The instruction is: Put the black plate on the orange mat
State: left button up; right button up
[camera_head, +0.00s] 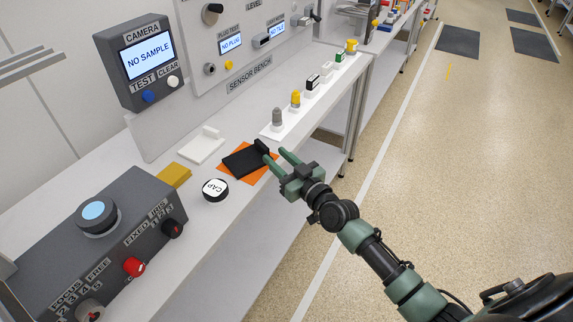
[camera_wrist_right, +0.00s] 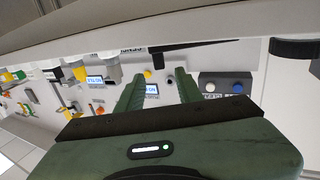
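The black plate (camera_head: 240,162) lies on the orange mat (camera_head: 257,174) on the white bench, with orange showing around its edges. Its raised tab (camera_head: 262,146) stands at the plate's right end. My right gripper (camera_head: 277,156) is just right of the tab, its two fingers apart with nothing between them. In the right wrist view, whose picture is upside down, the fingers (camera_wrist_right: 158,92) are spread and the black tab (camera_wrist_right: 157,60) appears beyond their tips, in line with the gap. I cannot tell whether a finger touches it. My left gripper is not in view.
A white strip (camera_head: 278,133) with several connectors runs behind. A grey control box (camera_head: 110,245) stands at the left. The bench's front edge is close.

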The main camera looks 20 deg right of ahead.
jog(key=shift+v, duration=2.1)
jog(key=shift+f, duration=0.1)
jog(key=s+d+f+m+g+h, duration=0.1)
jog(key=s+f+g, duration=0.1)
jog(key=f, duration=0.8)
jog(key=s+d+f+g+h, duration=0.1)
jog(key=s+f+g, duration=0.15)
jog(key=f, duration=0.75)
jog(key=s+f+g+h, duration=0.1)
jog(key=s+f+g, duration=0.1)
jog(key=s+f, duration=0.7)
jog(key=s+f+g+h, duration=0.1)
jog(key=s+f+g, duration=0.2)
jog(key=s+f, duration=0.55)
jog(key=s+f+g, duration=0.2)
jog(key=s+f, duration=0.3)
jog(key=s, duration=0.4)
jog(key=s+f+g, duration=0.2)
jog(key=s+f, duration=0.4)
jog(key=s, duration=0.4)
jog(key=s+a+f+g+h, duration=0.1)
jog(key=s+f+g, duration=0.2)
jog(key=s+f, duration=0.3)
jog(key=s, duration=0.4)
